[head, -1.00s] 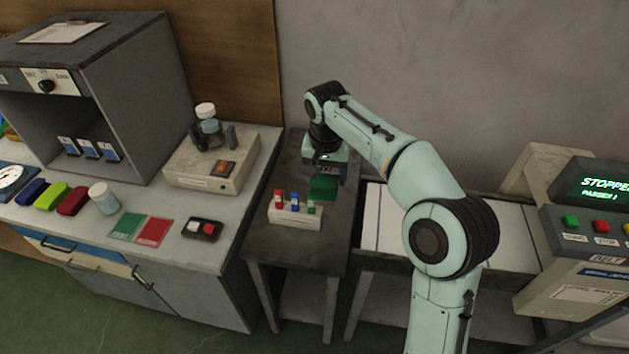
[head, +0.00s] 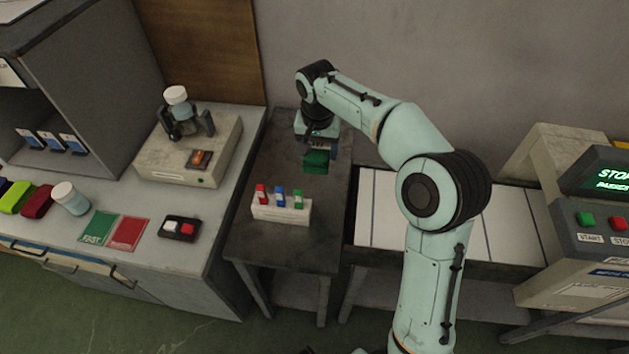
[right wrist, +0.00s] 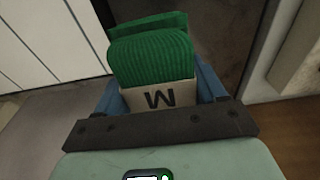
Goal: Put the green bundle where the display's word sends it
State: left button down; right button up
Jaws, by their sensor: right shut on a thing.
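The green bundle (head: 315,162) is held in my right gripper (head: 317,147), above the dark table (head: 262,238) and behind the small white rack. In the right wrist view the green bundle (right wrist: 150,55) is ribbed, folded knit with a pale band marked with a letter, M as seen upside down. The blue fingers of the right gripper (right wrist: 160,92) close on both its sides. The display (head: 605,178) at the right edge shows green text, cut off by the frame: "STO" above and "PASSE" below. My left gripper is not in view.
The white rack (head: 281,210) holds red, blue and green pieces. A conveyor (head: 480,228) lies right of the table. The left bench has a green "FAST" card (head: 96,229), a red card (head: 130,233), a switch box (head: 180,228) and a device (head: 190,155) with a jar.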

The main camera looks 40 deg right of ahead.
aim_at(318, 190)
notch_tip(318, 190, down, 14)
jog(key=shift+r+b, duration=0.1)
jog(key=shift+b, duration=0.7)
jog(key=shift+f, duration=0.2)
jog(key=o, duration=1.2)
jog(key=shift+r, duration=0.15)
jog(key=shift+r, duration=0.4)
jog(key=r, duration=0.3)
jog(key=r+p, duration=0.1)
jog(key=r, duration=0.3)
jog(key=s+a+r, duration=0.1)
jog(key=r, duration=0.3)
jog(key=shift+r, duration=0.15)
